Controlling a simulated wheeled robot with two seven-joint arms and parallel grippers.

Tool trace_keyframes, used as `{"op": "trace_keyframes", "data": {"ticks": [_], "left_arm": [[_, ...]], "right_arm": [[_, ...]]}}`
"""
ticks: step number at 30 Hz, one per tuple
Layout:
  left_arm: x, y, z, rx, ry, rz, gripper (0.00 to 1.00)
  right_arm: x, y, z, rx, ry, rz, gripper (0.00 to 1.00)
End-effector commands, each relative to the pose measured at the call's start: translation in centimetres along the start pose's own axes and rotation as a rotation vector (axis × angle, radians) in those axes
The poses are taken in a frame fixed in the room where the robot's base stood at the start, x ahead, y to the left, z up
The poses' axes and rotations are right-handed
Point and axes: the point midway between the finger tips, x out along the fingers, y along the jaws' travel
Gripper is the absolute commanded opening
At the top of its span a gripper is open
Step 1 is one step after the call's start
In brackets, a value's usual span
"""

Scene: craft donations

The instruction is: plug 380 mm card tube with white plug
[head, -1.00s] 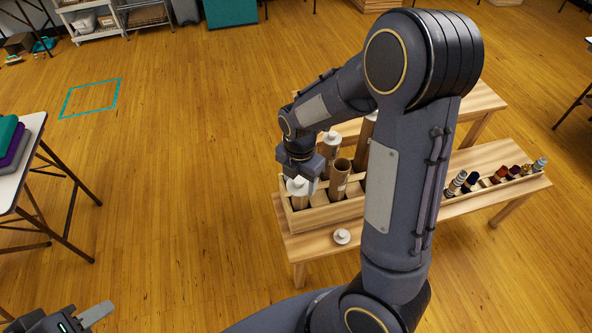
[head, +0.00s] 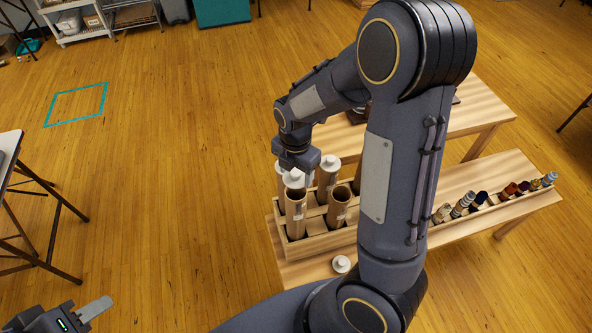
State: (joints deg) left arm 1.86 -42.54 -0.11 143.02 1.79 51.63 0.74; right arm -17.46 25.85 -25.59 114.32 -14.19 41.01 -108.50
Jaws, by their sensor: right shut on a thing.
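My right gripper (head: 297,168) points down over the tube rack and is shut on a white plug (head: 294,179). The plug is right at or just above the mouth of the front-left brown card tube (head: 296,214); I cannot tell whether it touches the rim. A second brown tube (head: 339,208) to the right has an open top. Behind stands a tube with a white plug in its top (head: 329,166), and another pale top shows partly behind my gripper. Another white plug (head: 341,263) lies loose on the bench. My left gripper (head: 92,312) is at the lower left, with one finger visible.
The wooden rack (head: 318,243) stands on a low bench (head: 455,210). A row of small bottles and spools (head: 510,189) sits at its right. My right arm hides part of the rack. A table (head: 8,150) stands at the left; the floor between is clear.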

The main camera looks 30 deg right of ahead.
Motion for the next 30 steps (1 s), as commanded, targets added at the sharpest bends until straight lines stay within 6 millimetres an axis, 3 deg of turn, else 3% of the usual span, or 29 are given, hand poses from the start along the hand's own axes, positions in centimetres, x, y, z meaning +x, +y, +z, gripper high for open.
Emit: {"op": "trace_keyframes", "data": {"ticks": [15,30], "left_arm": [[3.3,-1.5,1.7,0.0,0.0,0.0,0.36],[3.4,-1.6,1.7,0.0,0.0,0.0,0.36]], "right_arm": [[5.1,0.0,0.0,-0.001,0.0,-0.001,0.39],[5.3,0.0,0.0,0.0,0.0,0.0,0.39]]}}
